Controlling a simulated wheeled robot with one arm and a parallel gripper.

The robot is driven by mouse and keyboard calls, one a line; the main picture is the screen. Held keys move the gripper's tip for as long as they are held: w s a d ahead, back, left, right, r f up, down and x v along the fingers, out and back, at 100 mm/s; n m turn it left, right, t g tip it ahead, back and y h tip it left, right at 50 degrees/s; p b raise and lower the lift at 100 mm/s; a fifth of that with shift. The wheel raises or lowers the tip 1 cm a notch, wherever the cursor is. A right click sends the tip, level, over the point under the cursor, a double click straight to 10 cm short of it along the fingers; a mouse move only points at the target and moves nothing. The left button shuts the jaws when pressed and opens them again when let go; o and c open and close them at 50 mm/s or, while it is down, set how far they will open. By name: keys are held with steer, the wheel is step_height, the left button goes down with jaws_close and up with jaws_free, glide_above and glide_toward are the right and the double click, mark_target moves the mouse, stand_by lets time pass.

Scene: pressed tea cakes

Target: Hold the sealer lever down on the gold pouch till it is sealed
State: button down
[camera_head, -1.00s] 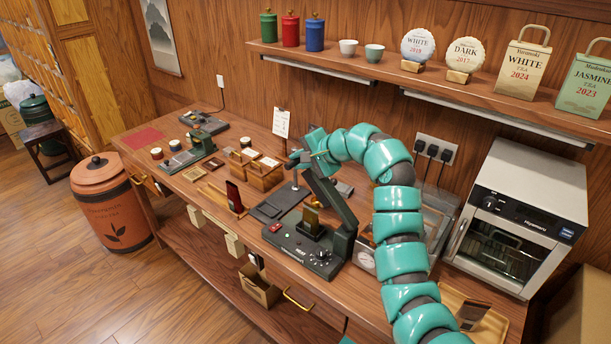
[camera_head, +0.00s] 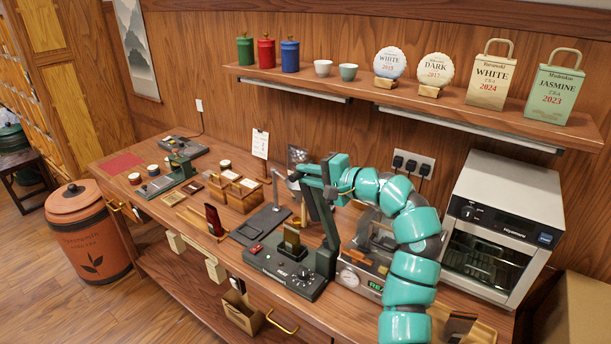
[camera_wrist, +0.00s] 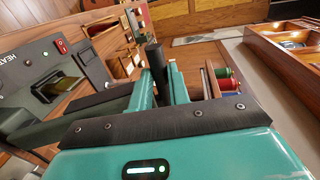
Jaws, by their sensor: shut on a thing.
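The sealer (camera_head: 272,268) stands on the bench, its base dark with a red switch and a small green lamp. The gold pouch (camera_head: 292,240) stands upright at the sealer's slot; it shows partly in the wrist view (camera_wrist: 66,84). The sealer lever (camera_head: 326,232) is raised, nearly upright, well clear of the pouch. My gripper (camera_head: 331,182) is at the lever's top end. In the wrist view my gripper's teal fingers (camera_wrist: 160,82) are shut around the lever's dark round handle (camera_wrist: 154,52). The handle's lower part is hidden between the fingers.
A device with a green display (camera_head: 377,286), partly behind my arm, stands right of the sealer. A steel oven (camera_head: 510,190) is further right. A dark stand (camera_head: 262,222) is behind the sealer, wooden boxes (camera_head: 240,195) to the left. A shelf (camera_head: 440,98) runs above.

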steer(key=c, duration=1.3)
jaws_free()
steer(key=b+v, duration=0.4)
steer(key=v, duration=1.3)
steer(key=shift+s+d+b, duration=0.1)
steer(key=shift+d+b, duration=0.05)
steer(key=shift+b, duration=0.15)
